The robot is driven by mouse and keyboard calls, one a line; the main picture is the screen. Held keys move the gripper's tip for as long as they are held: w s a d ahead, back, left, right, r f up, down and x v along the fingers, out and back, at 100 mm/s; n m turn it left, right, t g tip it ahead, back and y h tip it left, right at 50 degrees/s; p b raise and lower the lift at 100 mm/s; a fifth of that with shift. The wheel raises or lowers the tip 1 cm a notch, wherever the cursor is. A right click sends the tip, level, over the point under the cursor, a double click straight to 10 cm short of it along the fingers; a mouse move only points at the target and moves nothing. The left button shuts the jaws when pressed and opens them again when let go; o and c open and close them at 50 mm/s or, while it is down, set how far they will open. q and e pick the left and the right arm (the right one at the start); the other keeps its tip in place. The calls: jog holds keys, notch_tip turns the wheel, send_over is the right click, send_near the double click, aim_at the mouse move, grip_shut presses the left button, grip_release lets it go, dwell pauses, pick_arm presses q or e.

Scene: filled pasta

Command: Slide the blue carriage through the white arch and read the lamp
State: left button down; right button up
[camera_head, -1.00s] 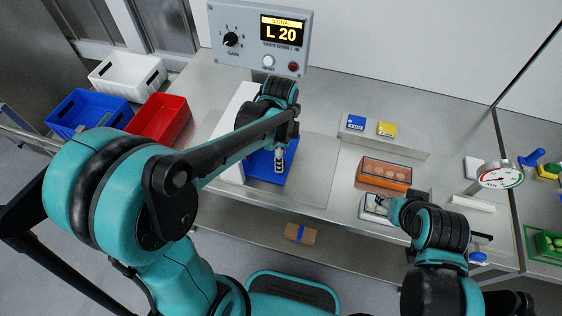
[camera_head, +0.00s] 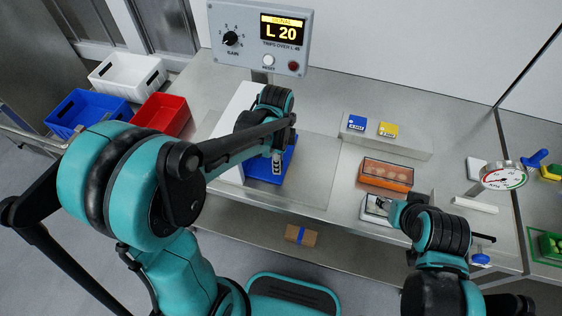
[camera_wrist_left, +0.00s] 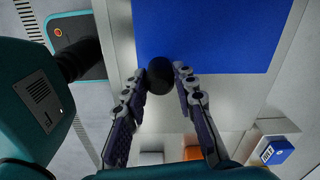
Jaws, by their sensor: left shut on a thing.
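The blue carriage (camera_head: 259,168) lies on the steel bench beside the white arch (camera_head: 236,118), its left part close to the arch; my left arm partly hides both. My left gripper (camera_head: 277,167) is over the carriage. In the left wrist view the fingers (camera_wrist_left: 158,85) are shut on a black round knob (camera_wrist_left: 160,80) at the edge of the blue plate (camera_wrist_left: 210,35).
White (camera_head: 128,73), blue (camera_head: 88,112) and red bins (camera_head: 163,116) stand left of the arch. An orange tray (camera_head: 386,174), blue and yellow blocks (camera_head: 357,123) and a dial gauge (camera_head: 503,175) are to the right. Bare bench lies right of the carriage.

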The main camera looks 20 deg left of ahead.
aim_at(267, 170)
pick_arm(q)
jog(key=a, duration=0.4)
jog(key=shift+w, duration=0.1)
jog(key=shift+d, duration=0.1)
jog(key=c, duration=1.2)
grip_release()
